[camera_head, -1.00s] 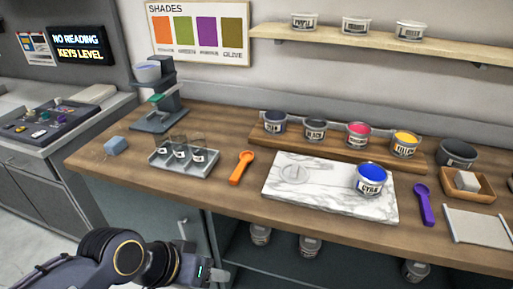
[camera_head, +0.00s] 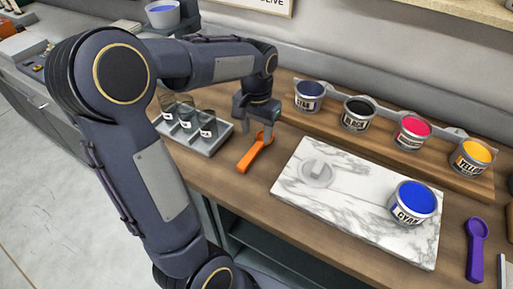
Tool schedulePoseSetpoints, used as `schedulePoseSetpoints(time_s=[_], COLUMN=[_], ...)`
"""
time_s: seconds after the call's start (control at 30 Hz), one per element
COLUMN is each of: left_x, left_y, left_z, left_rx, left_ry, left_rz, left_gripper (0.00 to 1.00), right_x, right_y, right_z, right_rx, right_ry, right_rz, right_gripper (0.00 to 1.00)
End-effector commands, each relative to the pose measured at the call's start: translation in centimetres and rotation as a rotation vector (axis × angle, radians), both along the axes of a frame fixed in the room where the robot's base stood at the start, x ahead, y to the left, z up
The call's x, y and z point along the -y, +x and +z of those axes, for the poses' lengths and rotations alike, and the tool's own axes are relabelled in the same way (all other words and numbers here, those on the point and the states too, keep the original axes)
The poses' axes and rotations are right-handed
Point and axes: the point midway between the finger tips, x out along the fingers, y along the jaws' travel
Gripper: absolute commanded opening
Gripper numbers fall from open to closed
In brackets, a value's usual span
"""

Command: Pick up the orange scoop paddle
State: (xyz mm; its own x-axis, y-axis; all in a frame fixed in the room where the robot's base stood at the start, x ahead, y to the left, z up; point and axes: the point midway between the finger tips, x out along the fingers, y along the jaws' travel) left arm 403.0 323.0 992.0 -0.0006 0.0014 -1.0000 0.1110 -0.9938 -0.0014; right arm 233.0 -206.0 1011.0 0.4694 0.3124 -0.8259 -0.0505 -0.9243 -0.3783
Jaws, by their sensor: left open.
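The orange scoop paddle (camera_head: 254,153) lies on the wooden counter between the grey jar tray and the marble slab. Its handle points toward the front edge and its round end points to the back. My left gripper (camera_head: 264,136) is directly above the round end of the paddle, pointing down, with its fingers open. The fingers overlap that end in the picture, and I cannot tell whether they touch it. My right gripper is not in view.
A grey tray (camera_head: 187,148) with dark glass jars stands close left of the paddle. The marble slab (camera_head: 345,210) with an open cyan tub (camera_head: 413,203) lies to the right. Several ink tubs stand on a wooden riser behind. A purple scoop (camera_head: 476,248) lies far right.

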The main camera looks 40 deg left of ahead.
Motion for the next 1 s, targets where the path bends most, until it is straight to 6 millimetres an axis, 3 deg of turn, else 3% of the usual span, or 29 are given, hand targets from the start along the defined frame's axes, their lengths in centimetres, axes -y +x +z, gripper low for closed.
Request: schedulePoseSetpoints(time_s=[0.4, 0.7, 1.0], left_x=[-0.2, -0.2, -0.2], left_y=[-0.2, -0.2, -0.2], left_z=[-5.5, -5.9, -5.9], left_rx=[-0.001, 0.002, 0.002], left_ry=[-0.001, -0.001, -0.001], left_rz=[0.0, 0.0, 0.0], left_gripper=[0.47, 0.46, 0.07], right_x=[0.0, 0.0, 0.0], right_y=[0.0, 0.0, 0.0], right_z=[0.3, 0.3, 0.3], right_rx=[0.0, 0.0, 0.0], right_ry=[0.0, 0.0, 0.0], right_rz=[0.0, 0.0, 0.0], right_gripper=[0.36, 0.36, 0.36])
